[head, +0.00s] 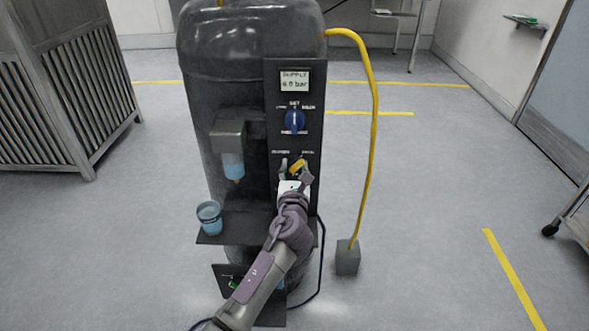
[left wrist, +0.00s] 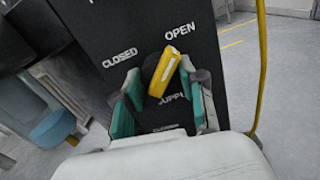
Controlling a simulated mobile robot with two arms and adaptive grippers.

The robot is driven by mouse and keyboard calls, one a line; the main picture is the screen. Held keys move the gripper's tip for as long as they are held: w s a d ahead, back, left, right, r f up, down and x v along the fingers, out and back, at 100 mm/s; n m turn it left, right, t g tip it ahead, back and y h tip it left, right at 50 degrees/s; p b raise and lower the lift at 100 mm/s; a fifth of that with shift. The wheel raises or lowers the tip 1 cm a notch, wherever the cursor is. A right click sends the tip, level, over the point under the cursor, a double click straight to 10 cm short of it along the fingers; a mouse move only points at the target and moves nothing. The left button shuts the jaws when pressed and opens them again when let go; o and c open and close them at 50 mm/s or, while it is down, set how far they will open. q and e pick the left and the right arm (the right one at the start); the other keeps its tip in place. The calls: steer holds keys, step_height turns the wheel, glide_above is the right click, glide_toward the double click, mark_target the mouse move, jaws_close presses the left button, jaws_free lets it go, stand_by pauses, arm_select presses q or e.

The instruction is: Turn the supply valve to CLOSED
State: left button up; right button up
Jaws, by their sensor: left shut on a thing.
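The supply valve has a yellow handle (head: 298,166) low on the filler's dark front panel (head: 273,95). In the left wrist view the handle (left wrist: 164,73) tilts up and to the right, its upper end towards the word OPEN. The word CLOSED is at its upper left. My left gripper (head: 295,174) is at the valve, shut on the handle, with its teal finger pads (left wrist: 161,88) on either side of it. The fingers partly hide the valve's lower part. My right gripper is not in view.
A cup of blue liquid (head: 209,216) stands on a shelf left of my arm. A yellow hose (head: 373,110) runs down on the right to a grey block (head: 347,258). Open floor lies around.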

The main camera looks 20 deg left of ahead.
arm_select(q)
steer(key=n, duration=0.3)
steer(key=shift+n+b, duration=0.3)
steer(key=shift+n, duration=0.1)
steer(key=n+b, duration=0.1)
steer(key=n, duration=0.3)
steer(key=shift+f+n, duration=0.1)
steer(key=shift+n, duration=0.2)
steer(key=n+b, duration=0.2)
steer(key=n, duration=0.3)
steer(key=shift+n+b, duration=0.7)
steer(key=shift+n, duration=1.5)
steer(key=o, duration=1.1)
steer(key=shift+o, duration=0.2)
